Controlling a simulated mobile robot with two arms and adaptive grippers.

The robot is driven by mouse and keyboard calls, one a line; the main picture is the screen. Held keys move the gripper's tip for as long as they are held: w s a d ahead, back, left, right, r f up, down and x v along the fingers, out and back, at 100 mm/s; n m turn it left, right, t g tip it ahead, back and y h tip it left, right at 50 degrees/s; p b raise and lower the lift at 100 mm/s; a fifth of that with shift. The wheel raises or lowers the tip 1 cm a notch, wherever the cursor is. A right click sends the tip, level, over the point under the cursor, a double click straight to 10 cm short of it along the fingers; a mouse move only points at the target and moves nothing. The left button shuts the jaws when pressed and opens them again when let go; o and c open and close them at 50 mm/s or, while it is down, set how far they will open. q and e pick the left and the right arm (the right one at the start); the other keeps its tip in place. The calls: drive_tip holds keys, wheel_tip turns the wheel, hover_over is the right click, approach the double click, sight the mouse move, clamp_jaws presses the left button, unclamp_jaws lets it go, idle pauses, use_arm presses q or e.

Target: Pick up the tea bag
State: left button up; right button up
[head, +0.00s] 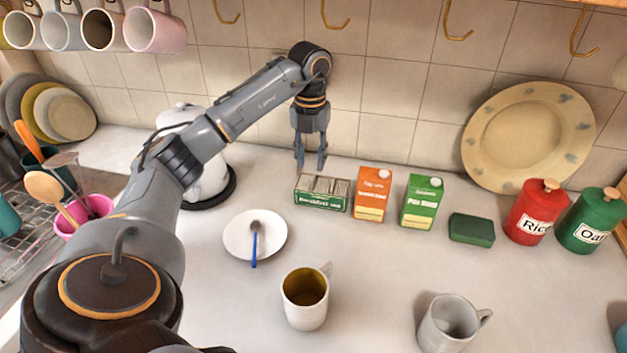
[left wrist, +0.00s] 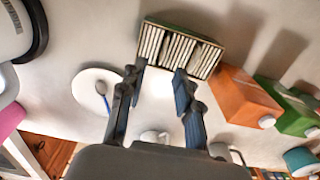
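The tea bags (head: 325,186) stand in a row inside a green open box (head: 320,204) on the counter, left of the orange carton. In the left wrist view the row of tea bags (left wrist: 176,48) shows as pale upright packets in the box, ahead of the fingers. My left gripper (head: 311,165) points down just above and behind the box's left part. In the left wrist view its two fingers (left wrist: 160,78) are apart with nothing between them. I cannot tell whether a fingertip touches the box. My right gripper is not in view.
An orange carton (head: 372,195) and a green carton (head: 421,202) stand right of the box. A saucer (head: 239,240) with a blue-handled spoon (head: 254,244) lies front left. A mug (head: 305,309) and a grey mug (head: 437,330) stand in front. A white kettle (head: 208,178) is left.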

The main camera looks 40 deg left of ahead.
sight(312, 178)
use_arm(q)
wheel_tip(312, 178, down, 5)
drive_tip(key=shift+d+f+p, duration=0.1)
drive_tip(key=shift+d+p, duration=0.05)
drive_tip(key=shift+p, duration=0.6)
drive_tip(key=shift+c, duration=0.4)
clamp_jaws()
